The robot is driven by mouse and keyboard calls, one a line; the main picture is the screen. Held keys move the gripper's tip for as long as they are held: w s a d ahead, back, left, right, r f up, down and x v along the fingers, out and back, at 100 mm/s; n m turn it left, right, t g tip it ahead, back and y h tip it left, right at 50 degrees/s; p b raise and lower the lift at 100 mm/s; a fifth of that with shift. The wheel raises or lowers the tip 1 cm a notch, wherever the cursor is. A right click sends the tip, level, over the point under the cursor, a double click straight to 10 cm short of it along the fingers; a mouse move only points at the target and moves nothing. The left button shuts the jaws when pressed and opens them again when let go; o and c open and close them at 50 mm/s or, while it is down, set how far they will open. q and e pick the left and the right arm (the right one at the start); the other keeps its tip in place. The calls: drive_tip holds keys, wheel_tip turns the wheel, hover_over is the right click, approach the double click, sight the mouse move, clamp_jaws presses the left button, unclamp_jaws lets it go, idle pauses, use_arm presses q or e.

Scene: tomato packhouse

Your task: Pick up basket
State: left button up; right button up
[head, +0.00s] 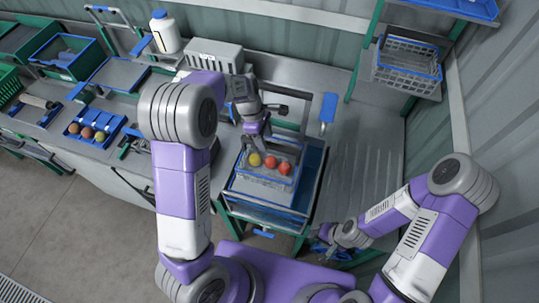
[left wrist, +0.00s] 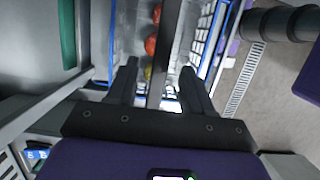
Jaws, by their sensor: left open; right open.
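The basket (head: 262,187) is grey with blue edging and stands on a blue-and-green cart in the middle of the head view. A yellowish tomato (head: 255,160) and two red tomatoes (head: 270,163) show in it. My left gripper (head: 257,143) is open above the basket's far side. In the left wrist view, a grey bar, seemingly the basket's handle, runs between the open fingers (left wrist: 160,80); contact cannot be told. The basket's mesh side (left wrist: 205,35) shows beyond them. My right gripper (head: 328,247) is open and empty, low to the right of the cart.
Another grey mesh basket (head: 405,65) with a blue rim sits on the shelf at upper right. A bench at left holds a blue tray of tomatoes (head: 93,130), a white bottle (head: 165,32) and a light grey crate (head: 214,54). Bare floor lies at lower left.

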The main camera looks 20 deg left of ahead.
use_arm(q)
drive_tip(key=x, duration=0.7)
drive_tip(key=shift+d, duration=0.3)
drive_tip(key=shift+c, duration=0.5)
clamp_jaws()
drive_tip(key=shift+r, duration=0.1)
